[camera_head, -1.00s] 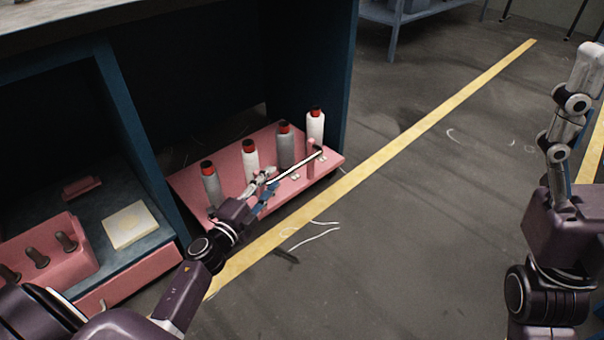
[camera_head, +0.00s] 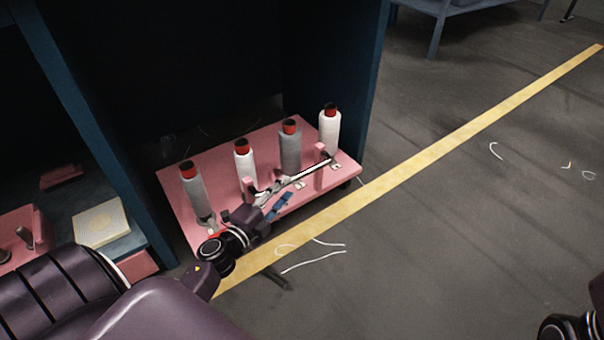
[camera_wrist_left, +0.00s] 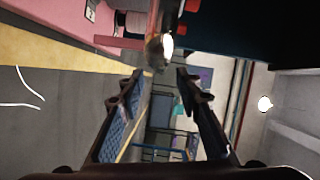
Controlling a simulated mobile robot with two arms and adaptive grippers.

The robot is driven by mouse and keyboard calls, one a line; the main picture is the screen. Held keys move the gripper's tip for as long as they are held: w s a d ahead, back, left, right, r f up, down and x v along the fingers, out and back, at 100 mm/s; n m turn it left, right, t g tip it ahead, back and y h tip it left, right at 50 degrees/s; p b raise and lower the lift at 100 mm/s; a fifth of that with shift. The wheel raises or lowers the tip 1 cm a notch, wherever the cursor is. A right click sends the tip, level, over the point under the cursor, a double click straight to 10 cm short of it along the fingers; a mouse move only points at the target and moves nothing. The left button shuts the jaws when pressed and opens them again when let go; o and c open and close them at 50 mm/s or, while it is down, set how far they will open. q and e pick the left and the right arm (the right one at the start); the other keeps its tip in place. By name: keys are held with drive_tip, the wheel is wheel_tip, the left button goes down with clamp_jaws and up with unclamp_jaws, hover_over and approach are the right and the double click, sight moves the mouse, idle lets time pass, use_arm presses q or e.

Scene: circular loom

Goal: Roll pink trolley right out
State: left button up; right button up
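The pink trolley (camera_head: 178,193) stands low inside the dark blue frame, with several grey and white bobbins with red tops upright on it. A slim pale handle bar (camera_head: 306,173) runs along its front edge between short pink posts. My left gripper (camera_head: 276,195) is at the front edge by the left part of the bar. In the left wrist view its two fingers (camera_wrist_left: 163,76) are spread apart, with the bar's blurred, bright end (camera_wrist_left: 160,46) just beyond the gap. Contact with the bar cannot be told.
A yellow floor line (camera_head: 430,155) runs diagonally in front of the trolley. Open grey floor (camera_head: 480,230) lies to the right, with loose white threads (camera_head: 315,262). A blue frame post (camera_head: 362,75) stands behind the trolley's right end. A lower shelf with a pale block (camera_head: 101,222) is left.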

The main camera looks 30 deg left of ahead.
sight(297, 177)
use_arm(q)
drive_tip(key=w, duration=0.2)
drive_tip(key=w+b, duration=0.1)
drive_tip(key=w, duration=0.4)
drive_tip(key=shift+f+b, duration=0.25)
drive_tip(key=shift+b, duration=0.1)
drive_tip(key=shift+s, duration=0.1)
drive_tip(key=shift+c, duration=0.4)
clamp_jaws()
